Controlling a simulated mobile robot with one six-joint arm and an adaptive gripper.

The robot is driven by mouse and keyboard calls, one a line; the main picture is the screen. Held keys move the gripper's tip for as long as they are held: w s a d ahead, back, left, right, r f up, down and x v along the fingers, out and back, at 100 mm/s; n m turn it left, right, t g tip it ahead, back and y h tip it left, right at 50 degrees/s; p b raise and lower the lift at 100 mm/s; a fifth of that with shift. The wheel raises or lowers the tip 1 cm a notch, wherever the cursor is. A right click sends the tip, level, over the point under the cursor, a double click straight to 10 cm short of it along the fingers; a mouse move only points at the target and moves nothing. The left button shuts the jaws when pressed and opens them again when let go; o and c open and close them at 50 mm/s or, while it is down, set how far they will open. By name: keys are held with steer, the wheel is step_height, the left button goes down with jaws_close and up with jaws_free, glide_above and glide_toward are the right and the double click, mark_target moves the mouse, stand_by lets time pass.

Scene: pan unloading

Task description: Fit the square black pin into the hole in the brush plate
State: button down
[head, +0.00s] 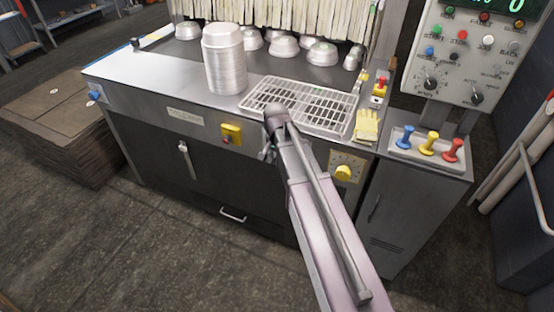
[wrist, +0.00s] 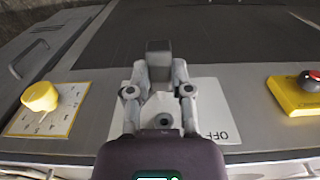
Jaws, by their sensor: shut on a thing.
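My gripper (wrist: 159,78) is shut on the square black pin (wrist: 158,52), which sticks up between the fingertips in the wrist view. Behind the fingers is a white plate (wrist: 208,108) on the machine's front panel, with the letters OFF upside down at its right side; I take it as the brush plate. A dark round spot shows on a pale area between the fingers; I cannot tell if it is the hole. In the head view my gripper (head: 266,153) is at the machine's front panel, and my arm hides the plate and pin.
A yellow knob (wrist: 40,97) and a yellow box with a red button (wrist: 310,80) flank the plate. Above are a wire rack (head: 300,104), a stack of metal pans (head: 224,62) and a yellow glove (head: 367,125). The floor in front is clear.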

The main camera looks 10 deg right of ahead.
steer(key=shift+w+d, duration=0.1)
steer(key=shift+w, duration=0.05)
steer(key=shift+w+d, duration=0.6)
steer(key=shift+w, duration=0.2)
steer(key=shift+w+d, duration=0.55)
steer(key=shift+w, duration=0.2)
steer(key=shift+w+d, duration=0.4)
steer(key=shift+w, duration=0.2)
steer(key=shift+w+d, duration=0.4)
steer(key=shift+w, duration=0.2)
stand_by(2.3)
steer(key=shift+c, duration=2.3)
jaws_free()
steer(key=shift+r, duration=0.15)
